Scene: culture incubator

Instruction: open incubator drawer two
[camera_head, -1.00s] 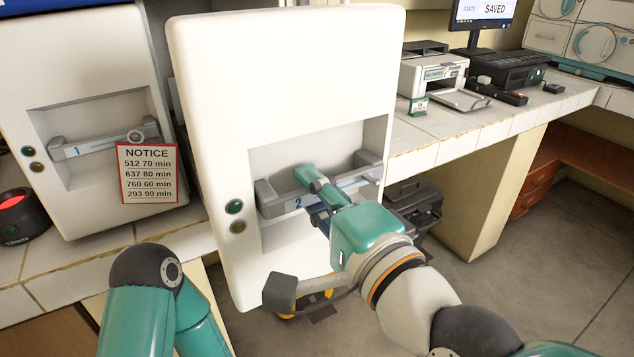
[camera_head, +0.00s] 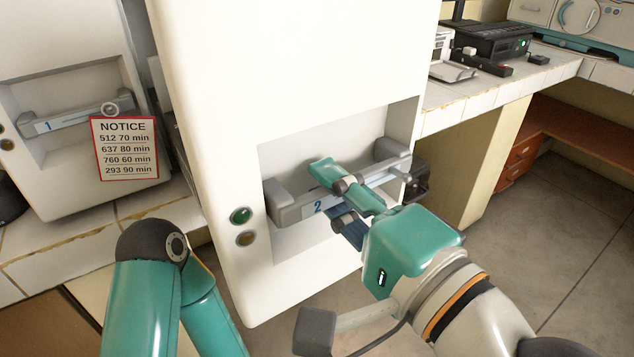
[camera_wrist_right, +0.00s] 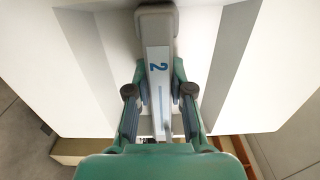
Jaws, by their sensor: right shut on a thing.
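Drawer two's white front panel (camera_head: 290,70) fills the middle of the head view and stands out beyond the counter edge. Its grey handle bar, marked with a blue "2" (camera_head: 318,207), spans a recess in the panel. My right gripper (camera_head: 338,202) is shut on the handle bar, one finger above it and one below. In the right wrist view the handle bar (camera_wrist_right: 157,55) runs between the two fingers (camera_wrist_right: 159,82). The drawer's inside is hidden behind the panel. My left arm shows at the lower left, but its gripper is out of view.
To the left is drawer one's panel (camera_head: 40,75), with a red-edged notice (camera_head: 125,148) hanging at its handle. Green (camera_head: 240,215) and amber (camera_head: 246,239) buttons sit beside handle two. A tiled counter (camera_head: 490,88) holds black equipment (camera_head: 492,40) at right. Bare floor (camera_head: 560,240) lies at right.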

